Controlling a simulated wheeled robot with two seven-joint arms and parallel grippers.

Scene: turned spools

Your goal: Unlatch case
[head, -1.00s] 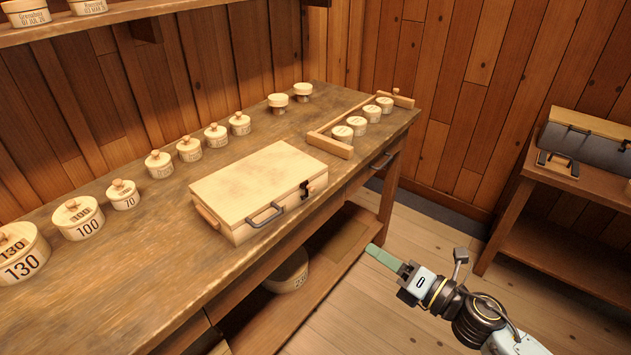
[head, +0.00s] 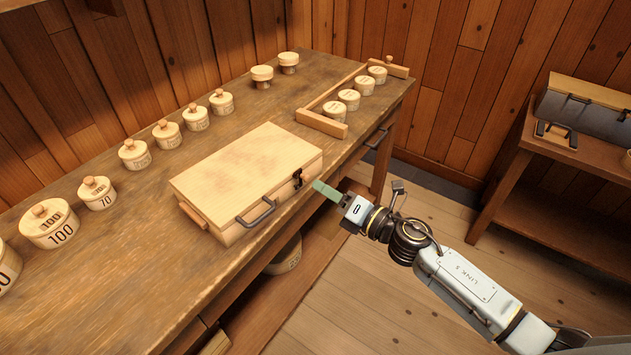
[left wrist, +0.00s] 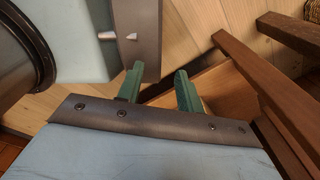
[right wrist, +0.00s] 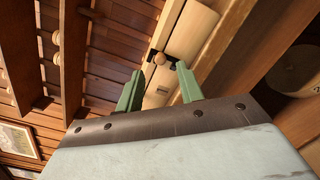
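A pale wooden case (head: 245,168) lies closed on the workbench, with a dark handle (head: 257,213) on its front. A dark latch with a small wooden knob (head: 298,180) sits at the front's right end; the knob also shows in the right wrist view (right wrist: 160,58). My right gripper (head: 316,186) has green fingers just right of the latch. In the right wrist view its fingers (right wrist: 158,70) are apart, with the knob beyond and between the tips; I see no contact. My left gripper (left wrist: 159,69) is open and empty in the left wrist view, outside the head view.
Several lidded round boxes (head: 133,153) line the bench's back. A wooden rack (head: 321,124) with several round pieces stands right of the case. A side table (head: 572,165) with a grey-fronted case (head: 583,122) is at right. The floor between is clear.

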